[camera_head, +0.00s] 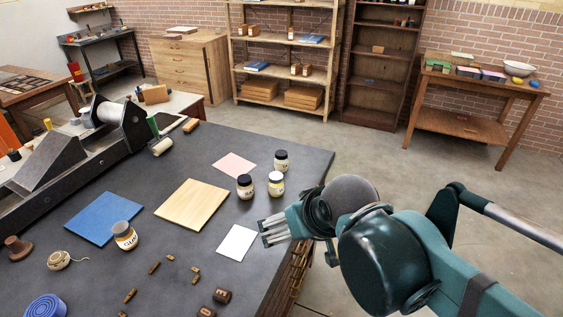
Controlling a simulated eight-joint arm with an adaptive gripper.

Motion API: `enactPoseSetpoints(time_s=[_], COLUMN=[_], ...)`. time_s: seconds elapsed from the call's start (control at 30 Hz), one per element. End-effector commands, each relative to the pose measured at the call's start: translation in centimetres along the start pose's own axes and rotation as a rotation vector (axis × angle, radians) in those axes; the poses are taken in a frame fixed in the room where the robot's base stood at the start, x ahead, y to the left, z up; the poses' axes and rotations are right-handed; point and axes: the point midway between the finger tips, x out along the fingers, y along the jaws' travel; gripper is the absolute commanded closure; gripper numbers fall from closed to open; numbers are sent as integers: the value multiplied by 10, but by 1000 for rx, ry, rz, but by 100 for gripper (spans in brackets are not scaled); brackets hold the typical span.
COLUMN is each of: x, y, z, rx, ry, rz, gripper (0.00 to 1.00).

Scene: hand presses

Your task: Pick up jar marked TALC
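Another jar (125,237) stands at the near corner of the blue sheet. The labels are too small to read surely, so I cannot tell which says TALC. My gripper (266,231) is at the table's right edge, pointing left, nearer than the three jars and apart from them. Its fingers look spread and empty.
A white card (236,243), a wooden board (192,205), a pink sheet (234,165) and a blue sheet (104,218) lie flat. Small wooden blocks (222,295) lie at the front. A large press (75,150) fills the left side. Shelves stand behind, beyond open floor.

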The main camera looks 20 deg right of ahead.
Motion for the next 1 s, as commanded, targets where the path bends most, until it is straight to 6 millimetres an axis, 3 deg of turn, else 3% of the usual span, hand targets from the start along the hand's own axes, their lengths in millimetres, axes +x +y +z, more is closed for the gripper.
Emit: enactPoseSetpoints(time_s=[0.03,0.23,0.67,1.0], x=[0,0,0,1], y=[0,0,0,6], z=[0,0,-3,-34], rx=[0,0,-12,-152], ry=[0,0,-2,-32], rz=[0,0,1,18], gripper=[21,46,46,46])
